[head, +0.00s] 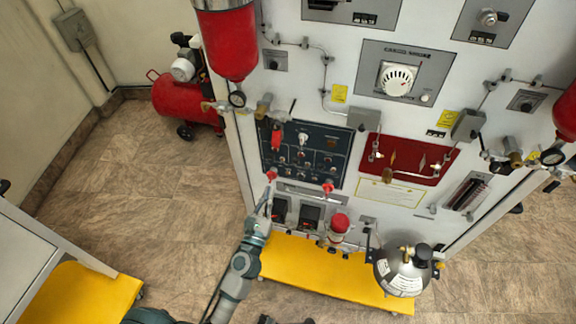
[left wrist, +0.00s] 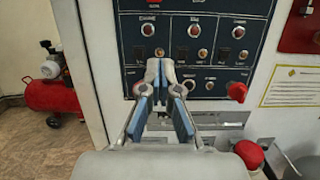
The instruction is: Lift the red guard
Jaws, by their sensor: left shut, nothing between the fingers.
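A small red piece that looks like the red guard (head: 277,139) is at the upper left of the dark control panel (head: 318,143) in the head view. I cannot tell how far it is raised. My left gripper (head: 266,200) is below the panel's lower left corner, under a red knob (head: 271,174), apart from the guard. In the wrist view its fingers (left wrist: 160,68) are together and empty, covering part of the panel.
Another red knob (head: 328,187) sits at the panel's lower right. A red cylinder (head: 228,42) hangs at the upper left. The floor (head: 140,215) to the left is clear.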

